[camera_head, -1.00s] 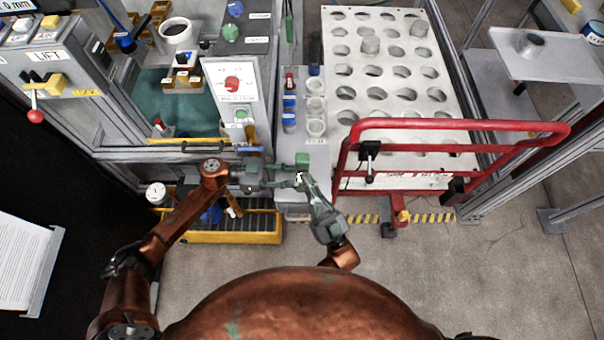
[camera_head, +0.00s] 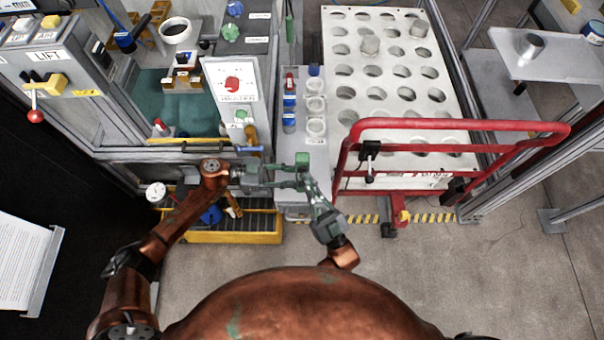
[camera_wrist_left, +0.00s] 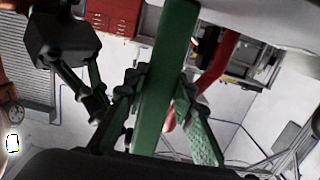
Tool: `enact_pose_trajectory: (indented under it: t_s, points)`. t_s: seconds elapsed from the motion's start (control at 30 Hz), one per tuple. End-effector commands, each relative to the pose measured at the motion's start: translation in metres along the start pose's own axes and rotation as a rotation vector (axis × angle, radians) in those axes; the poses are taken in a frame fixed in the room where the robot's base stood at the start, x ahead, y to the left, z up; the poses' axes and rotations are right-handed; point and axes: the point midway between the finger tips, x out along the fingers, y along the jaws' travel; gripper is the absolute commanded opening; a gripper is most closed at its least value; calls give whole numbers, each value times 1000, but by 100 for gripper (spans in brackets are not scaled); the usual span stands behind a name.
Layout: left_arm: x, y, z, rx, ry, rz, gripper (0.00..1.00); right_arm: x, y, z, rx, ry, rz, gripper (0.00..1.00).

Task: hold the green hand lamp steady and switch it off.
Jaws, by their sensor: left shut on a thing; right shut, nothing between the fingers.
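The green hand lamp (camera_head: 302,159) shows as a small green block above my grippers in the head view. In the left wrist view it is a long green bar (camera_wrist_left: 166,70) standing between the fingers. My left gripper (camera_head: 294,184) is shut on it; its fingers (camera_wrist_left: 160,105) press on both sides of the bar in the wrist view. My right gripper (camera_head: 307,184) is shut and empty, its tips close to the left fingers and just below the lamp's block. The tips overlap in the head view, so I cannot tell whether they touch the lamp. The switch cannot be made out.
A red tubular rail (camera_head: 450,124) of a cart stands close on the right. A narrow grey shelf with cups and bottles (camera_head: 316,127) lies just beyond the grippers. A yellow tray (camera_head: 232,238) is under my left arm. Floor is free at the lower right.

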Motion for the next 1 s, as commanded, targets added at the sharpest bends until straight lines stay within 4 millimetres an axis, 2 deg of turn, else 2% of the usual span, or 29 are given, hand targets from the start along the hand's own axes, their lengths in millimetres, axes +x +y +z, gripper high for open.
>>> enact_pose_trajectory:
  t_s: [0.33, 1.0]
  points:
    - [0, 0, 0, -2, 0, 0, 7, -4, -2, -2, 0, -1, 0, 0]
    - [-1, -1, 0, -1, 0, -3, 7, -42, -31, -31, 0, 1, -1, 0]
